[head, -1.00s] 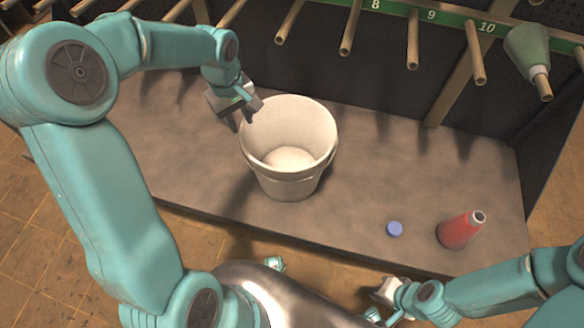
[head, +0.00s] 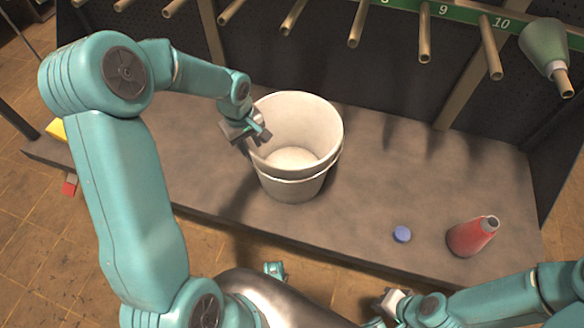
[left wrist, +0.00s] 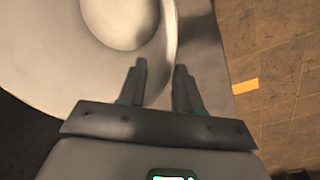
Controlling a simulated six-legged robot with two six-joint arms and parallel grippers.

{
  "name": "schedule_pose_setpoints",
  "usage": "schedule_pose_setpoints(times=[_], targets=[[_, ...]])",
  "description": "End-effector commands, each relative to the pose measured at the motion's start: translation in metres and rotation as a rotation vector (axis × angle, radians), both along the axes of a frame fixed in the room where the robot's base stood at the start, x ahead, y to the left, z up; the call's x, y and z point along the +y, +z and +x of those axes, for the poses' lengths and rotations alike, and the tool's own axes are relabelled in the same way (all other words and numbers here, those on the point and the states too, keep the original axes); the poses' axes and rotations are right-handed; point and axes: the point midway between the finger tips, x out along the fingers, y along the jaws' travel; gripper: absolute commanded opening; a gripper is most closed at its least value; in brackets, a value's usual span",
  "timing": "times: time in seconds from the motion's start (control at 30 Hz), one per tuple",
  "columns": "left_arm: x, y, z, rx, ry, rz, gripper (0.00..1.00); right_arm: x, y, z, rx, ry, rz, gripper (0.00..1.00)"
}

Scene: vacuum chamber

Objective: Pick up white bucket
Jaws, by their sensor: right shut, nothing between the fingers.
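The white bucket (head: 299,187) stands upright and empty on the grey bench. My left gripper (head: 263,138) is at the bucket's left rim in the head view. In the left wrist view its two fingers (left wrist: 161,72) are apart, and the bucket's rim (left wrist: 60,85) curves past them. One finger overlaps the bucket and the other lies over the bench side. I cannot tell whether they touch the rim. My right gripper (head: 392,302) is shut and empty in front of the bench, far from the bucket.
On the bench (head: 370,160), a blue cap (head: 402,234) and a red bottle (head: 473,237) stand to the right. Wooden pegs (head: 356,22) stick out above the back, one carrying a green cone (head: 545,45). Yellow (head: 57,129) and red (head: 70,184) objects show at left.

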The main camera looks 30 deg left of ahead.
Motion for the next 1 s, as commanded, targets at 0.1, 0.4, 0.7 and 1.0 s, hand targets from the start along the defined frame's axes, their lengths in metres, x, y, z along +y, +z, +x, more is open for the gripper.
schedule_pose_setpoints(times=[0.1,0.4,0.7,1.0], targets=[[-0.005,-0.021,0.001,0.004,-0.001,-0.001,0.34,0.000,-0.011,0.000,0.000,0.000,0.000,0.00],[-0.007,-0.045,0.005,0.000,0.001,-0.001,0.34,0.000,-0.016,0.000,0.000,0.000,0.000,0.00],[-0.007,-0.044,0.004,0.000,0.000,-0.001,0.00,0.000,-0.016,0.000,0.000,0.000,0.000,0.00],[-0.007,-0.044,0.004,0.000,0.000,-0.001,0.00,0.000,-0.016,0.000,0.000,0.000,0.000,0.00]])
